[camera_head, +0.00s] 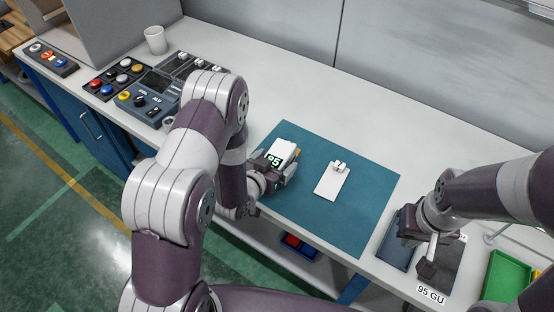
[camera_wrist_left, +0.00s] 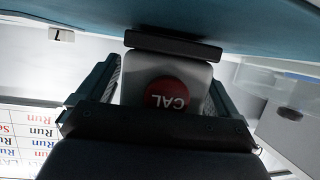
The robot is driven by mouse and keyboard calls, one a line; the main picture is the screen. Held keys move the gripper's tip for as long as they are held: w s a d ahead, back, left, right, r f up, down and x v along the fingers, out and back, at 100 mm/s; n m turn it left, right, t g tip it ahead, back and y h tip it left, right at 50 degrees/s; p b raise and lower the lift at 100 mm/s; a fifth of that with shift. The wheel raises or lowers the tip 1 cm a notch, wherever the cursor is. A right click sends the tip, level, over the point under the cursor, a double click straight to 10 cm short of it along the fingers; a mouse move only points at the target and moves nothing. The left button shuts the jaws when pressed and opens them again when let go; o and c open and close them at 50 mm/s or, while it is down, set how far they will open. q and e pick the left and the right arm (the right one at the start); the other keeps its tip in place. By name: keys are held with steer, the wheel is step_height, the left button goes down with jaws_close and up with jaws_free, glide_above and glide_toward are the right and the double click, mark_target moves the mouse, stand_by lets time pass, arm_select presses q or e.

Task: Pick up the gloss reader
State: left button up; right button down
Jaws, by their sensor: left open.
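The gloss reader (camera_head: 285,149), a pale box with a lit display, is on the left part of the teal mat (camera_head: 352,215). My left gripper (camera_head: 272,172) is open at its near end. In the left wrist view, the box's end with a red CAL button (camera_wrist_left: 167,93) sits between the two fingers of my left gripper (camera_wrist_left: 165,95), one on each side. I cannot tell whether the fingers touch it. My right gripper (camera_head: 431,250) is above the dark plates at the right, by the 95 GU label (camera_head: 430,295); its jaw opening is unclear.
A white card with a small clip (camera_head: 332,182) lies on the mat. A control console (camera_head: 150,97), button panels and a white cup (camera_head: 155,40) stand at the left. A green tray (camera_head: 507,275) is at the right. The back of the table is clear.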

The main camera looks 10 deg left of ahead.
arm_select(q)
steer(key=shift+r, duration=0.1)
steer(key=c, duration=1.4)
